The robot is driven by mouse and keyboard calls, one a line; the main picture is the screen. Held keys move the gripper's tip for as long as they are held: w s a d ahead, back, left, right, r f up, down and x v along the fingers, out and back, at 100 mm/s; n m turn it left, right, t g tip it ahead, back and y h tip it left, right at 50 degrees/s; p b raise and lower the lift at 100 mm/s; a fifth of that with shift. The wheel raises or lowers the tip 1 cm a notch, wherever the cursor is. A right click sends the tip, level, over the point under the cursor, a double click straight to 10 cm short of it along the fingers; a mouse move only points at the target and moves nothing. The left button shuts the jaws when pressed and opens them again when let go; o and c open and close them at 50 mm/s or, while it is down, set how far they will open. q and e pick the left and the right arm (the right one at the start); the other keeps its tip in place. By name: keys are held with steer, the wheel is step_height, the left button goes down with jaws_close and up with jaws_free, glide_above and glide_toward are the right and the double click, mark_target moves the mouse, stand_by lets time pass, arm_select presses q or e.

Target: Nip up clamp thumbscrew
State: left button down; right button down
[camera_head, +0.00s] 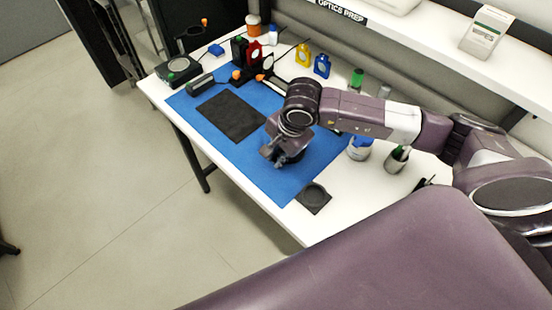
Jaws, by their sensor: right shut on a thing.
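My right gripper (276,156) is low over the right part of the blue mat (276,189), with its arm coming in from the right. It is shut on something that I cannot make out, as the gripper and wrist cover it. I cannot pick out a clamp thumbscrew for certain. Orange knobs show on the black optical mounts at the back of the mat, one of them on the left mount (237,75). My left gripper is not in view.
A black pad (231,116) lies on the mat. A dark square holder (314,197) sits near the table's front right edge. Yellow (303,56) and blue (322,66) mounts stand at the back. Jars, one of them holding tools (397,157), stand right of my wrist.

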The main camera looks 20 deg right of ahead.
steer(key=shift+w+r, duration=0.1)
steer(key=c, duration=2)
jaws_free()
steer(key=shift+o, duration=0.2)
steer(key=v, duration=1.2)
